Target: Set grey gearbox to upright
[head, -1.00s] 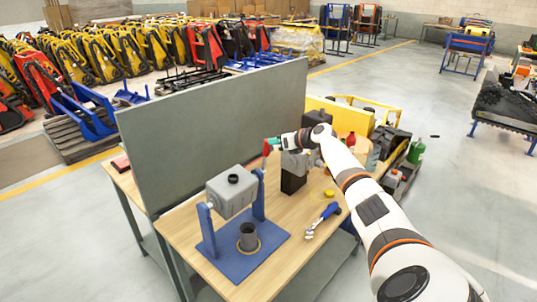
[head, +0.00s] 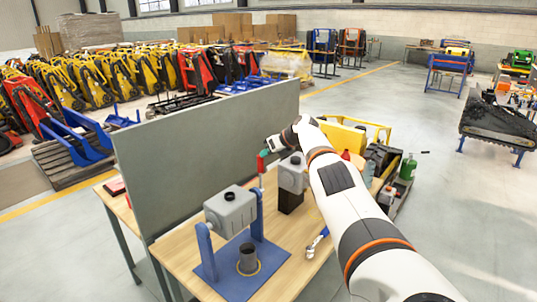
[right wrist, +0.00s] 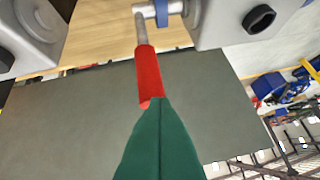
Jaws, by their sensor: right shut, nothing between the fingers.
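The grey gearbox (head: 231,211) hangs between the two posts of a blue stand (head: 241,275). Its black port faces up, with the housing looking slightly tilted; I cannot tell if it is level. It also shows in the right wrist view (right wrist: 235,22). A crank with a red handle (head: 261,166) is on its right side, handle pointing up. My right gripper (head: 265,153) is shut at the tip of the red handle. In the right wrist view its green fingers (right wrist: 157,125) overlap the handle's end, and contact is unclear. My left gripper is not in view.
A second grey housing (head: 292,174) on a black block (head: 290,202) stands right behind the crank. A tall grey panel (head: 200,150) rises along the bench's back. A dark cup (head: 247,260) stands on the stand's base. A blue-handled tool (head: 317,242) lies right.

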